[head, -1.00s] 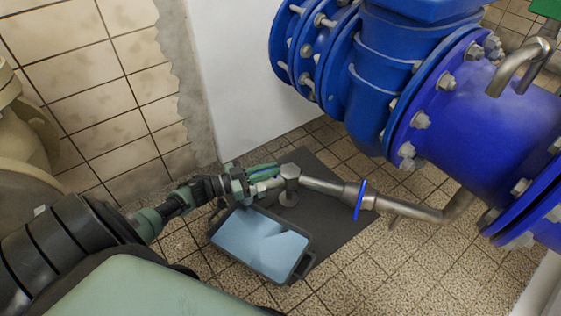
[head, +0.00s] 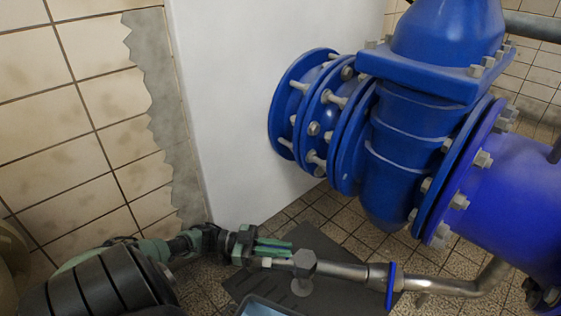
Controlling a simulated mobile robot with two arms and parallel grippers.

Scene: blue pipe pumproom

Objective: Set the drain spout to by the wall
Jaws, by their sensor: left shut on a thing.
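The drain spout (head: 340,272) is a grey metal pipe low beside the blue pipework, with a blue ring around it. Its left end has a thick elbow with a short outlet pointing down over the dark mat (head: 325,250). My left gripper (head: 278,254) reaches in from the lower left and is shut on the spout's left end, just beside the elbow. Its green fingers partly hide the metal there. My right gripper is not in view.
A tray with pale blue contents (head: 250,302) sits below the spout, cut off by the bottom edge. The large blue valve (head: 395,150) and flanges stand behind and right. A white wall panel (head: 235,110) and tiled wall (head: 85,120) rise behind my arm.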

